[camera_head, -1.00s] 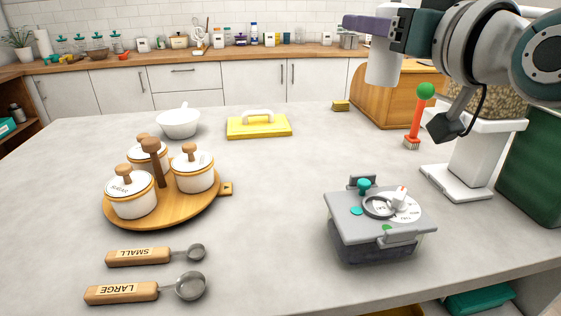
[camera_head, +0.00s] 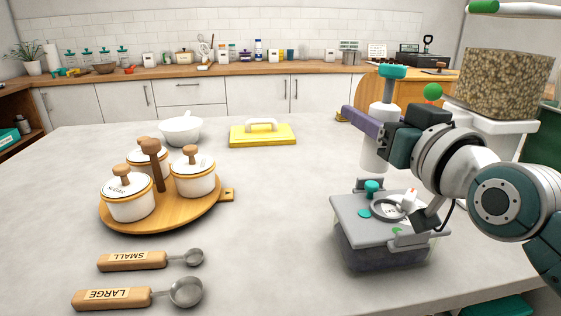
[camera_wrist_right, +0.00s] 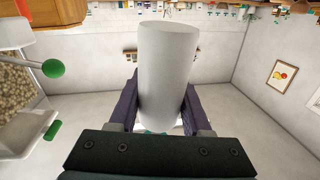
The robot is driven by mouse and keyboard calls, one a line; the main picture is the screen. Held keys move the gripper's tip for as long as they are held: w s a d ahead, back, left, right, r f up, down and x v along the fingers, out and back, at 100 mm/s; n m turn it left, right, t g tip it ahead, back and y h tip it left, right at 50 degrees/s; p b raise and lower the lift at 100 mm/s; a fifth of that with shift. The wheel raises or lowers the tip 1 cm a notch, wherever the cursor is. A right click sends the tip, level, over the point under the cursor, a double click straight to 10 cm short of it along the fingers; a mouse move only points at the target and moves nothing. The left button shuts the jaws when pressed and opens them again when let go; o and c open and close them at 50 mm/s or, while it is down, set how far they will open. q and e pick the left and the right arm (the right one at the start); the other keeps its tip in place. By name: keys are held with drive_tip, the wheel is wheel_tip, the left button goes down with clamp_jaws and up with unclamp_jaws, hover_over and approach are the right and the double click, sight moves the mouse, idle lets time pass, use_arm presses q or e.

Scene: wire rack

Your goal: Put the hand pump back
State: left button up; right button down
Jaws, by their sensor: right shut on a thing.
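The hand pump, with a white cylinder (camera_head: 374,155) and a teal T-shaped handle (camera_head: 392,72) on a grey rod, is upright. My right gripper (camera_head: 378,122) is shut on its body with purple fingers. The white body also fills the middle of the right wrist view (camera_wrist_right: 166,75) between the two fingers. The pump's lower end shows just above and behind the grey-lidded box (camera_head: 355,217), which has a teal knob, a ring and a dial on top. I cannot tell how far apart they are. My left gripper is not in view.
A wooden turntable (camera_head: 195,213) with lidded jars stands left; two measuring scoops (camera_head: 125,298) lie in front of it. A yellow float (camera_head: 262,138) and white bowl (camera_head: 182,130) are behind. A pellet-filled clear bin (camera_head: 503,82) stands right. The counter's middle is clear.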

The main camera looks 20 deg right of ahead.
wheel_tip(320, 180, down, 8)
drive_tip(key=shift+r+b, duration=0.2)
drive_tip(key=shift+b, duration=0.55)
drive_tip(key=shift+f, duration=0.15)
drive_tip(key=shift+c, duration=1.8)
unclamp_jaws()
drive_tip(key=shift+f, duration=0.1)
